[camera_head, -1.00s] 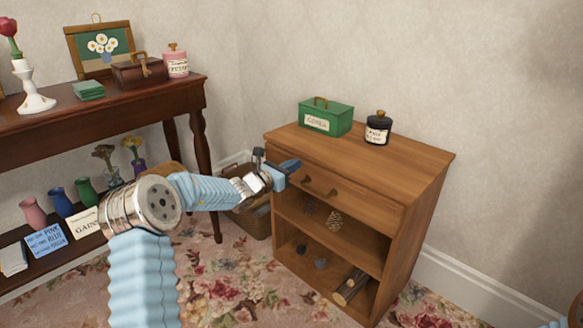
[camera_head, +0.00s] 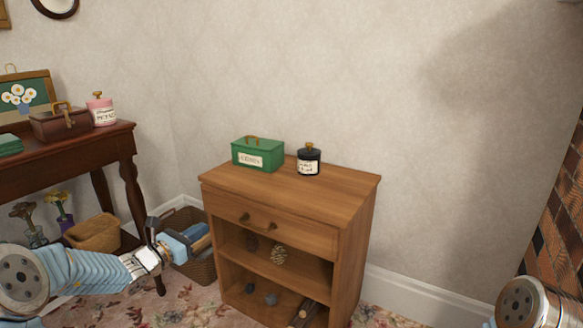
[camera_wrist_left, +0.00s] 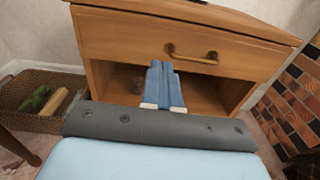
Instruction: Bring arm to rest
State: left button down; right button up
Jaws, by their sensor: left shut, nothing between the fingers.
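My left arm comes in at the lower left of the head view. Its gripper (camera_head: 188,240) is shut and empty, left of the wooden cabinet (camera_head: 345,240) and in front of the wicker basket (camera_head: 200,268) in the picture. In the left wrist view its blue fingertips (camera_wrist_left: 163,85) are together, pointing toward the cabinet front below the drawer (camera_wrist_left: 150,42). The brass drawer handle (camera_wrist_left: 192,54) is apart from the fingers. The drawer looks closed. Part of my right arm shows at the lower right corner of the head view; its gripper is out of sight.
A green box (camera_head: 258,154) and a black jar (camera_head: 308,160) stand on the cabinet. Pine cones (camera_head: 278,255) and logs (camera_head: 303,312) sit in its shelves. A dark side table (camera_head: 120,140) is at left, a brick wall (camera_head: 565,225) at right.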

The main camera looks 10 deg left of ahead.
pick_arm(q)
jog(key=s+d+f+m+g+p, duration=0.2)
jog(key=s+d+f+m+g, duration=0.5)
jog(key=f, duration=0.4)
jog(key=s+d+f+m+g+p, duration=0.2)
jog(key=s+d+f+m+g, duration=0.25)
jog(key=s+d+f, duration=0.55)
jog(key=s+d+f+m+g+y+p, duration=0.1)
jog(key=s+d+f+m+g, duration=0.1)
jog(key=s+m, duration=0.6)
jog(key=s+d+f+m+g+y+p, duration=0.1)
jog(key=s+d+f+m+y+p, duration=0.1)
jog(key=s+f+m, duration=0.4)
jog(key=s+d+m, duration=0.1)
jog(key=s+m, duration=0.1)
jog(key=m, duration=0.1)
jog(key=shift+d+g, duration=0.35)
jog(key=shift+d, duration=0.05)
jog(key=shift+m, duration=0.25)
